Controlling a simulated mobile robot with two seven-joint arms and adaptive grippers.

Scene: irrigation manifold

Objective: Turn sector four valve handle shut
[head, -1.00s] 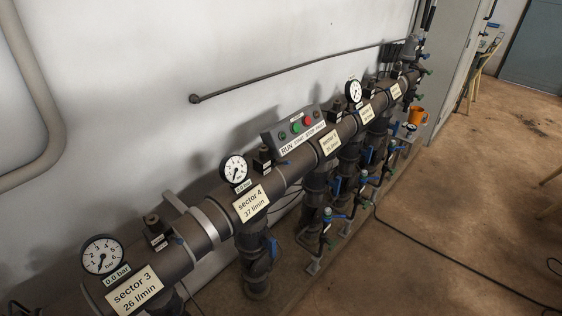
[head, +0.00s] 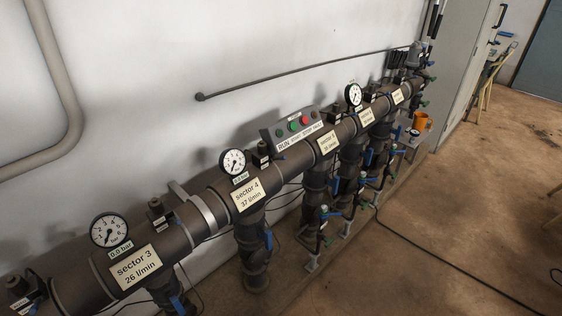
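The sector 4 label (head: 246,194), reading 37 l/min, sits on the thick dark manifold pipe in the head view. Below it a dark branch pipe (head: 253,262) drops toward the floor. A round white gauge (head: 233,162) stands above the label. Neither of my grippers is in view, and nothing is touching the handle.
The sector 3 label (head: 135,267) and its gauge (head: 108,230) are at the lower left. A grey button box (head: 293,127) stands behind the pipe. Several more branches with blue handles run toward the back right, near an orange mug (head: 420,121). Brown floor (head: 450,220) is open at right.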

